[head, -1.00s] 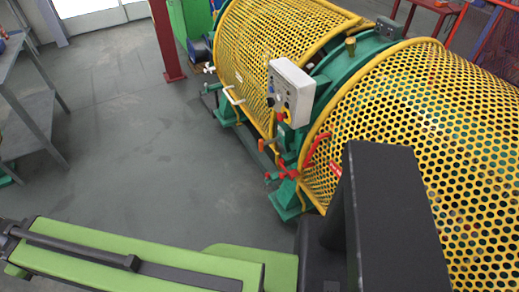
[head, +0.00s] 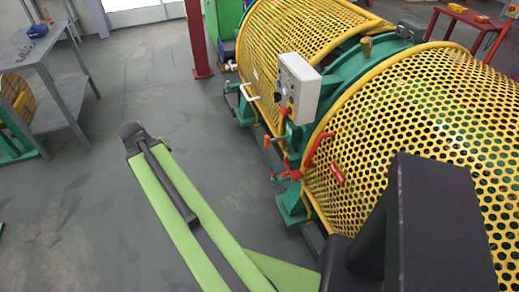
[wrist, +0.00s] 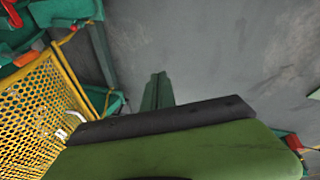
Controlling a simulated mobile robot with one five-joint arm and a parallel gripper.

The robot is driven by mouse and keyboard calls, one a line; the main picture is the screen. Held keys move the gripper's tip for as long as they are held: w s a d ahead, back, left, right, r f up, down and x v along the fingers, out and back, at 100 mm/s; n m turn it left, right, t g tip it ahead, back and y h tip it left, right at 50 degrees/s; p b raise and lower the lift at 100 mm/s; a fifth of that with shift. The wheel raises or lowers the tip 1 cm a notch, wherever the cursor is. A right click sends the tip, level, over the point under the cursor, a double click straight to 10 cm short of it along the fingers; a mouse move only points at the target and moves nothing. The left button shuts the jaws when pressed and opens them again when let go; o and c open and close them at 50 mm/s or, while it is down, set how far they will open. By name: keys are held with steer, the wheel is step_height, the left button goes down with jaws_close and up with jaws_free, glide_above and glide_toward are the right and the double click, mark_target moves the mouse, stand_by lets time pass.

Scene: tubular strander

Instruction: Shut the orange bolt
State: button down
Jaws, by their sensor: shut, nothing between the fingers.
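Red-orange fittings sit at the near guard's left edge in the head view. One is a curved handle (head: 319,150) on the yellow mesh; another is a small group of red-orange parts (head: 289,172) on the green frame below the control box. I cannot tell which is the bolt or whether it is shut. In the wrist view, an orange piece (wrist: 29,57) shows at the upper left beside yellow mesh. My green arm reaches toward the upper left in the head view, over the floor and apart from the machine. My gripper's fingers show in neither view.
The yellow mesh guards (head: 420,130) fill the right side. A grey control box (head: 297,86) stands between them. A red post (head: 196,40) rises behind. A grey metal table (head: 40,55) stands at the left. The floor between table and machine is clear.

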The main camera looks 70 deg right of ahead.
mark_target(272, 141)
steer(key=s+d+f+m+g+h+b, duration=0.1)
steer(key=s+d+m+g+h+b, duration=0.3)
steer(key=s+d, duration=1.85)
steer(key=s+d+f+t+b, duration=0.1)
steer(key=s+d+f+b, duration=0.2)
steer(key=d+f+b, duration=0.4)
steer(key=shift+s+d+f+m+t+y, duration=0.3)
steer(key=shift+d+f+m+y, duration=0.1)
steer(key=shift+d+f, duration=0.35)
steer(key=shift+d+r, duration=0.1)
